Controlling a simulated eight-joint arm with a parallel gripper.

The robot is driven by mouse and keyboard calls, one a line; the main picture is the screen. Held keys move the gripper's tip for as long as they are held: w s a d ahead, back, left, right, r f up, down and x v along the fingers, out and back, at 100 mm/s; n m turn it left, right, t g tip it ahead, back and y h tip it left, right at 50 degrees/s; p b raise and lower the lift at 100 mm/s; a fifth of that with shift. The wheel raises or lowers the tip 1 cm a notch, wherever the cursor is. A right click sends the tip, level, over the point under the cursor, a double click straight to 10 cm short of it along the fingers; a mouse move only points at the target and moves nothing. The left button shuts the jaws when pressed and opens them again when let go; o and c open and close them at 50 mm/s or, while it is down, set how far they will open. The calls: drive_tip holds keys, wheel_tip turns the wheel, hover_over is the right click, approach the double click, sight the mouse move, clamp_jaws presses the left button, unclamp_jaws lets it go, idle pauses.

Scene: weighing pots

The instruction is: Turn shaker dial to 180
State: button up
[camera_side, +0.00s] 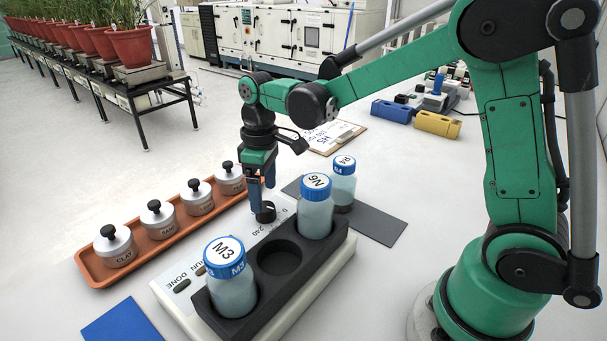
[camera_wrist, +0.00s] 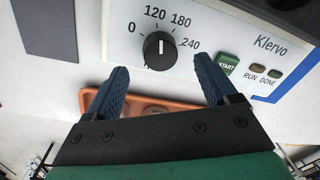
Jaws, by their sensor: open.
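The shaker (camera_side: 170,305) is a white box with a black rack on top. Its black dial (camera_side: 265,212) sits on the front panel, and it also shows in the wrist view (camera_wrist: 159,50) with the marks 0, 120, 180 and 240 around it. A small white pointer line on the dial faces roughly up, near the 120 side; its exact setting is hard to tell. My gripper (camera_side: 262,188) is open and empty, pointing down just above the dial. In the wrist view its blue fingers (camera_wrist: 161,66) are spread on either side below the dial, apart from it.
Bottles M3 (camera_side: 232,290) and N6 (camera_side: 315,218) stand in the rack with an empty hole between. Bottle R4 (camera_side: 343,185) stands behind on a dark mat (camera_side: 378,222). A terracotta tray (camera_side: 92,270) holds several lidded pots. A green START button (camera_wrist: 227,64) is beside the dial.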

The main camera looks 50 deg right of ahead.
sight(265, 206)
drive_tip(key=shift+a+f, duration=0.1)
drive_tip(key=shift+f, duration=1.5)
clamp_jaws()
drive_tip(key=shift+m, duration=1.6)
unclamp_jaws()
drive_tip(key=shift+d+r, duration=0.2)
drive_tip(key=shift+r, duration=2.65)
